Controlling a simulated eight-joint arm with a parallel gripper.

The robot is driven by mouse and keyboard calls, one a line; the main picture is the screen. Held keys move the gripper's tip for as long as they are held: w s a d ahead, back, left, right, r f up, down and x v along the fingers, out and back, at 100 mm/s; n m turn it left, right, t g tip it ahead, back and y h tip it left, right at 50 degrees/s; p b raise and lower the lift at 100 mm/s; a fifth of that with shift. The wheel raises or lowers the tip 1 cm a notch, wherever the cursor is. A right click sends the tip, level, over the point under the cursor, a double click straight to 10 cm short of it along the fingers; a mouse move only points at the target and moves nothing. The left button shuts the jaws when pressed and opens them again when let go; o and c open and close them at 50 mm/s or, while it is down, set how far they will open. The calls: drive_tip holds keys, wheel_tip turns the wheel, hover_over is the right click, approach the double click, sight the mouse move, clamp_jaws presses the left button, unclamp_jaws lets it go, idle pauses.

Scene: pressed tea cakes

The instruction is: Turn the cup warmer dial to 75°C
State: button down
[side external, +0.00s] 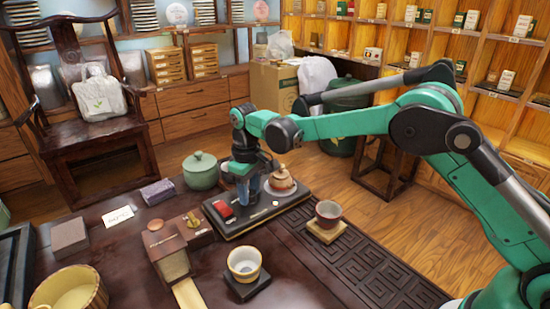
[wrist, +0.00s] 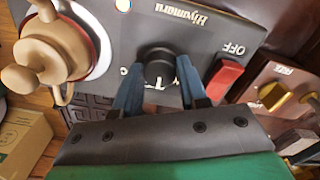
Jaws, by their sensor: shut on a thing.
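The cup warmer (side external: 262,217) is a dark flat unit on the table, and its top panel (wrist: 215,40) fills much of the wrist view. Its black round dial (wrist: 158,72) sits between the two blue fingers of my gripper (wrist: 160,66), one on each side and closed on it. A red switch (wrist: 225,78) marked OFF lies right of the dial. A tan teapot (wrist: 50,45) stands on the warmer's round plate at left. In the side view my gripper (side external: 243,192) points down at the panel, and the dial is hidden. I cannot read the dial's setting.
A teapot (side external: 281,180) stands close beside my gripper. A green lidded pot (side external: 201,172) is behind left. A red-dark cup (side external: 328,213) and a white cup (side external: 244,262) stand in front.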

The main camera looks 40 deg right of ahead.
sight(250, 193)
drive_tip(key=m, duration=1.2)
drive_tip(key=shift+m, duration=0.4)
idle(0.3)
drive_tip(key=shift+c, duration=2.4)
unclamp_jaws()
drive_tip(key=shift+r, duration=0.1)
drive_tip(key=shift+r, duration=2.75)
